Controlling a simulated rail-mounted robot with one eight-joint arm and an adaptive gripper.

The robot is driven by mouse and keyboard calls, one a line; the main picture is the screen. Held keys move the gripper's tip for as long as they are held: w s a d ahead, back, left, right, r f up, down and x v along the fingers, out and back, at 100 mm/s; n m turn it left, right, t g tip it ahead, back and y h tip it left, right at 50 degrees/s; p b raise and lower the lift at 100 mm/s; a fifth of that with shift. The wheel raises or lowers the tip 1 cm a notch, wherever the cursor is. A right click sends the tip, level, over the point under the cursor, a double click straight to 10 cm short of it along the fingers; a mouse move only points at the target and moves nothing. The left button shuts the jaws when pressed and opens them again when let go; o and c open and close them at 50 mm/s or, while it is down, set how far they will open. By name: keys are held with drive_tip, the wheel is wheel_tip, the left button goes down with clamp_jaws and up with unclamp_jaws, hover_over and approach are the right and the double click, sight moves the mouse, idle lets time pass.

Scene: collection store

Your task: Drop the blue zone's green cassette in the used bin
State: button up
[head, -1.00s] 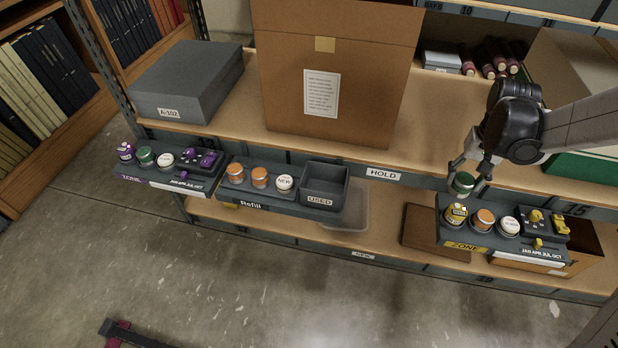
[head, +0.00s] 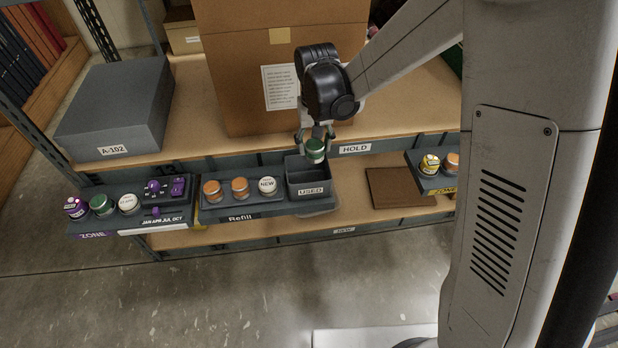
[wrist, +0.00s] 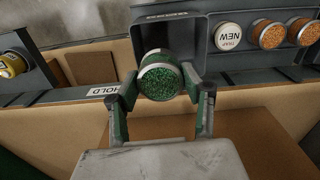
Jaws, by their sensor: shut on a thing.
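My gripper (head: 317,138) is shut on a green cassette (head: 315,151), a small round jar with a pale rim. In the wrist view the green cassette (wrist: 160,78) sits between both fingertips, its green granular face towards the camera. The open grey used bin (head: 309,190), labelled USED, is just below and left of the cassette in the head view. In the wrist view the cassette overlaps the used bin (wrist: 200,48) at its shelf side; the exact height between them is unclear. No blue zone shows.
The refill tray (head: 245,212) with orange jars and a NEW jar adjoins the bin on the left. A purple zone tray (head: 165,225) holds another green cassette (head: 102,205). A yellow zone tray (head: 437,183) is at right. A large cardboard box (head: 230,85) stands behind.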

drive_tip(key=shift+f+b, duration=1.55)
drive_tip(key=shift+f, duration=1.3)
drive_tip(key=o, duration=1.3)
drive_tip(key=shift+c, duration=0.2)
drive_tip(key=shift+r, duration=0.1)
wheel_tip(320, 180, up, 12)
drive_tip(key=shift+f, duration=0.1)
